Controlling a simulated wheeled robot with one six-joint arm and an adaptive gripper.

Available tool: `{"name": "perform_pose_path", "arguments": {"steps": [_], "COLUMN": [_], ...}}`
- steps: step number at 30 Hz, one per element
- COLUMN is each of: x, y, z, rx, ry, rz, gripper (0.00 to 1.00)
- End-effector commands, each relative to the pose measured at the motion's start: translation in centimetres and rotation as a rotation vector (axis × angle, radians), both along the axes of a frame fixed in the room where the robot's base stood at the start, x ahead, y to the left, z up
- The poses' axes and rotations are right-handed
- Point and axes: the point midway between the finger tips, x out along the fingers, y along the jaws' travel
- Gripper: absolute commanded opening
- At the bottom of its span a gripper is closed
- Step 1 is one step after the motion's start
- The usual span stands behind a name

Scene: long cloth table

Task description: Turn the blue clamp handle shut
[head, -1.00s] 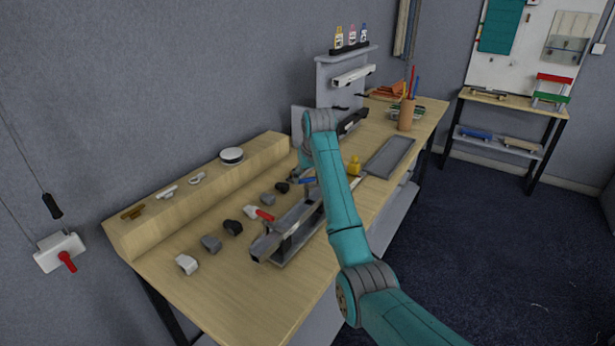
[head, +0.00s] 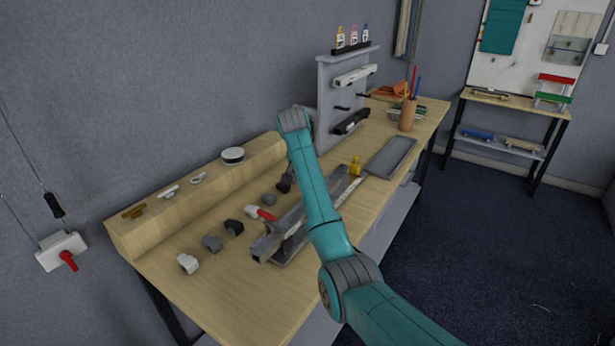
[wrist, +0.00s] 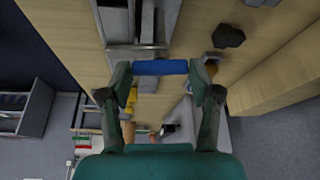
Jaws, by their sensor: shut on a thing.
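In the wrist view the blue clamp handle (wrist: 160,68) lies crosswise between the fingertips of my gripper (wrist: 161,75), which is shut on it. A finger is at each end of the handle. A grey metal clamp body (wrist: 140,22) extends above it in that view. In the head view the grey metal rail fixture (head: 270,242) lies along the front of the table, partly behind my arm. The blue handle is hidden there, and my fingertips cannot be made out.
A red-handled piece (head: 266,214) lies beside the rail, with several grey and dark blocks (head: 212,243) to its left. A yellow piece (head: 355,166), a grey tray (head: 390,158) and a pen cup (head: 407,115) are farther right. A wooden ledge (head: 200,205) runs along the wall.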

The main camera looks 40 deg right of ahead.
Motion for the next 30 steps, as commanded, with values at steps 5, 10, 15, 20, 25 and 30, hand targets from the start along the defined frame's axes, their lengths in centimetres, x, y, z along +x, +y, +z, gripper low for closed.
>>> {"name": "perform_pose_path", "arguments": {"steps": [5,10,15,20,25,30], "x": [0.11,0.14,0.14,0.15,0.14,0.14], "y": [0.09,0.06,0.08,0.09,0.10,0.10], "z": [-0.04,-0.04,-0.05,-0.08,-0.08,-0.08], "rx": [0.001,0.000,0.002,0.001,0.001,0.001], "ry": [0.001,0.002,0.001,0.001,0.001,0.001], "rz": [-0.101,-0.164,-0.195,-0.205,-0.205,-0.205], "gripper": [0.28,0.28,0.28,0.28,0.28,0.77]}}
